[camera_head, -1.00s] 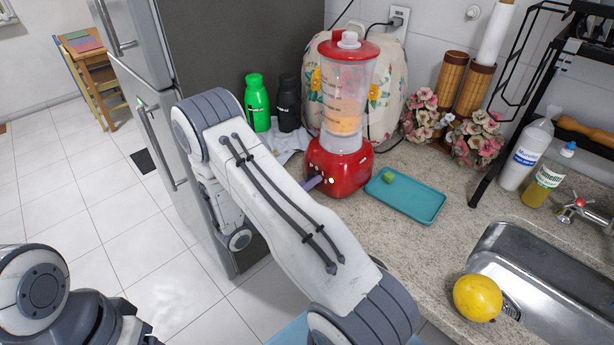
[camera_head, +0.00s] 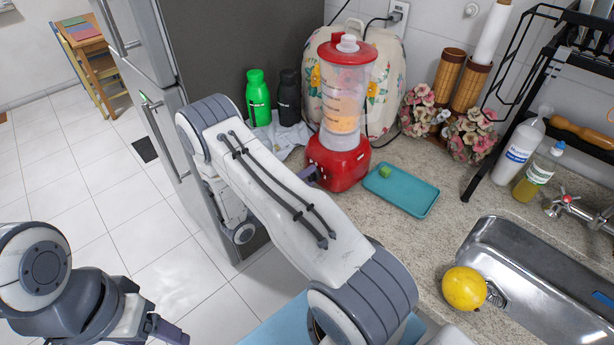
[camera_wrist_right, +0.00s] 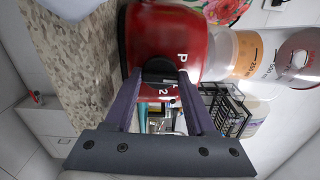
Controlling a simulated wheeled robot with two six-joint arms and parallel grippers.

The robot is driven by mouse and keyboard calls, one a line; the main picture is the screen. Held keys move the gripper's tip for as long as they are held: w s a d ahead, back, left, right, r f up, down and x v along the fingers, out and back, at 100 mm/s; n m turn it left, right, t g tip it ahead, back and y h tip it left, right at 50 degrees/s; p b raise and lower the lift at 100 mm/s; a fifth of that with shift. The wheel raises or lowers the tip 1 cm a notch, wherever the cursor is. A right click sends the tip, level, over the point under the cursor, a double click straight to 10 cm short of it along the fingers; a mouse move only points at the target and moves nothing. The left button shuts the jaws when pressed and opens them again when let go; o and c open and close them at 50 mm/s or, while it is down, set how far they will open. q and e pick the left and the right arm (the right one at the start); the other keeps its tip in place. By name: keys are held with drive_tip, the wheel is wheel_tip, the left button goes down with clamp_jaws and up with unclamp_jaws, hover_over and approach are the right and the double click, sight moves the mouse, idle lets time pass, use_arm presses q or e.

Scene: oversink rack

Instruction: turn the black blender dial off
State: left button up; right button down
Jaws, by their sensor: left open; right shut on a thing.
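The red blender (camera_head: 339,165) stands on the counter with orange contents in its clear jar (camera_head: 346,95). It also shows in the right wrist view (camera_wrist_right: 203,50). Its black dial (camera_wrist_right: 159,70) sits between the fingertips of my right gripper (camera_wrist_right: 160,76), which is shut on it. White letters and a "2" are visible around the dial; its exact setting is partly hidden by the fingers. In the head view my right gripper (camera_head: 308,174) is at the blender's front, mostly behind my forearm. My left gripper (camera_head: 168,332) is open and empty, low over the floor at the left.
A teal tray (camera_head: 405,196) with a small green piece (camera_head: 385,171) lies right of the blender. A green bottle (camera_head: 258,98) and a black bottle (camera_head: 289,98) stand left of it.

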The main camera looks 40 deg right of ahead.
drive_tip(key=shift+n, duration=0.4)
drive_tip(key=shift+c, duration=1.2)
unclamp_jaws()
